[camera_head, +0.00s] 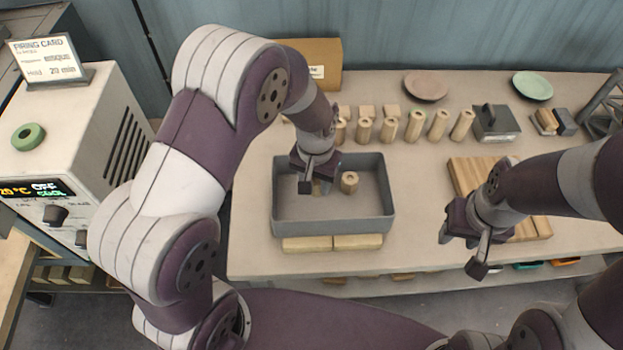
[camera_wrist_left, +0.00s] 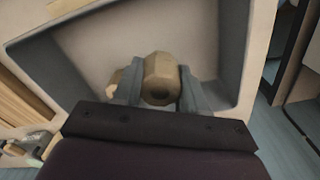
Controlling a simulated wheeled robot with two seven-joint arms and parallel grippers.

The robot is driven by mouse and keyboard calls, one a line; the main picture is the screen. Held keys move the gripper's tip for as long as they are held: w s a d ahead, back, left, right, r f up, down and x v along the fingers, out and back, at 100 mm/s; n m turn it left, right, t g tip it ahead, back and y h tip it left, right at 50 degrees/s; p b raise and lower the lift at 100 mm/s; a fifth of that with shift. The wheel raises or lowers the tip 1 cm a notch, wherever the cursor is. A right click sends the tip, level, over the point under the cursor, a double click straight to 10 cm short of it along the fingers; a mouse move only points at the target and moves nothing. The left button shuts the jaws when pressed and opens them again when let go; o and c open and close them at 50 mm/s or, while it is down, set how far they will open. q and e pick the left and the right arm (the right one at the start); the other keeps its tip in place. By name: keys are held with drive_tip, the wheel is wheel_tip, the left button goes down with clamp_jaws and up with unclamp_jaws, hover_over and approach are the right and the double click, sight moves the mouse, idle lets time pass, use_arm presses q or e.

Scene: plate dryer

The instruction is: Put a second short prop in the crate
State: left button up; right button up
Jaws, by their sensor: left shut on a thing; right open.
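The grey crate (camera_head: 378,222) stands on the table in the head view. Its wall also shows in the left wrist view (camera_wrist_left: 238,60). My left gripper (camera_head: 316,186) is inside the crate's left part, shut on a short wooden prop (camera_wrist_left: 160,72). The fingers hide much of this prop in the head view. Another short prop (camera_head: 349,183) stands upright in the crate, just right of the gripper. Whether the held prop touches the crate floor I cannot tell. My right gripper (camera_head: 462,252) is open and empty, near the table's front edge.
Several wooden props (camera_head: 414,126) stand in a row behind the crate. Wooden boards (camera_head: 466,176) lie right of it, partly behind my right arm. A dark box (camera_head: 495,123), a pink plate (camera_head: 426,86) and a green plate (camera_head: 532,86) are farther back. The kiln (camera_head: 90,140) stands left.

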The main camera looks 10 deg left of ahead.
use_arm(q)
drive_tip(key=w, duration=0.1)
drive_tip(key=w+a+f, duration=0.2)
drive_tip(key=shift+w+a+f, duration=0.15)
drive_tip(key=shift+w+f, duration=0.1)
drive_tip(key=shift+w, duration=0.1)
drive_tip(key=shift+a+f+p, duration=0.1)
drive_tip(key=shift+f+p, duration=0.15)
drive_tip(key=shift+p, duration=0.1)
wheel_tip(320, 180, down, 3)
drive_tip(key=shift+r+p, duration=0.1)
drive_tip(key=shift+p, duration=0.25)
drive_tip(key=shift+w+f, duration=0.15)
drive_tip(key=shift+f, duration=0.4)
drive_tip(key=shift+f, duration=0.1)
drive_tip(key=o, duration=1.1)
